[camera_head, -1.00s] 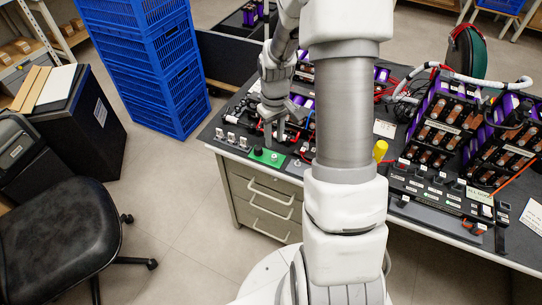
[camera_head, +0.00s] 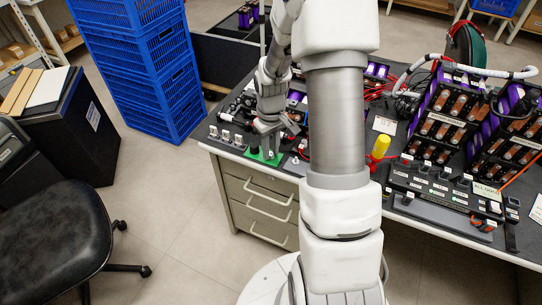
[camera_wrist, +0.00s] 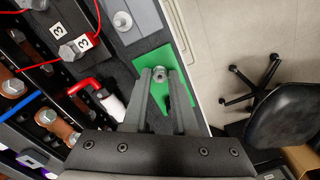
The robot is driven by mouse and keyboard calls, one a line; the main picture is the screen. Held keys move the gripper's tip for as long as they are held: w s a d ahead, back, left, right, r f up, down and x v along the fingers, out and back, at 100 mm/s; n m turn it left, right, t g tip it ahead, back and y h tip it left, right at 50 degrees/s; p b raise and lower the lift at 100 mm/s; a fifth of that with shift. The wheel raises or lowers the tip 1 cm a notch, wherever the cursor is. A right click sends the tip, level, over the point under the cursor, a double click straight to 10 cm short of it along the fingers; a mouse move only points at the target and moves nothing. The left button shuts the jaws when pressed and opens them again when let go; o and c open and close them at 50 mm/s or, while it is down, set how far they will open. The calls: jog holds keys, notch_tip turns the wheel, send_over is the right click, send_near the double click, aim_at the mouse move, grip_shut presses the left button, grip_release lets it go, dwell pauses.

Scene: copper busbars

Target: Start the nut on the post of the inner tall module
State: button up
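My gripper (camera_head: 265,150) is low over the green pad (camera_head: 252,157) at the near left of the bench. In the wrist view, its two grey fingertips (camera_wrist: 160,76) are on either side of a small metal nut (camera_wrist: 160,74) above the green pad (camera_wrist: 150,58). Whether they press on the nut or only straddle it I cannot tell. Two tall modules with purple sides and copper busbars, one to the left (camera_head: 441,120) and one to the right (camera_head: 505,135), stand at the right of the bench. Which is the inner one, and its bare post, I cannot make out.
A yellow-handled tool (camera_head: 380,148) stands right of my arm, near a black labelled rack (camera_head: 435,190). Red cables and a white-sleeved cable (camera_head: 470,72) run by the modules. In the wrist view, bolts, busbars and a red-and-white tool (camera_wrist: 108,103) lie left of my fingers.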

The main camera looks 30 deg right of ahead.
aim_at(271, 157)
grip_shut()
jog(key=shift+r+p, duration=2)
jog(key=shift+r, duration=0.6)
jog(key=shift+f, duration=0.1)
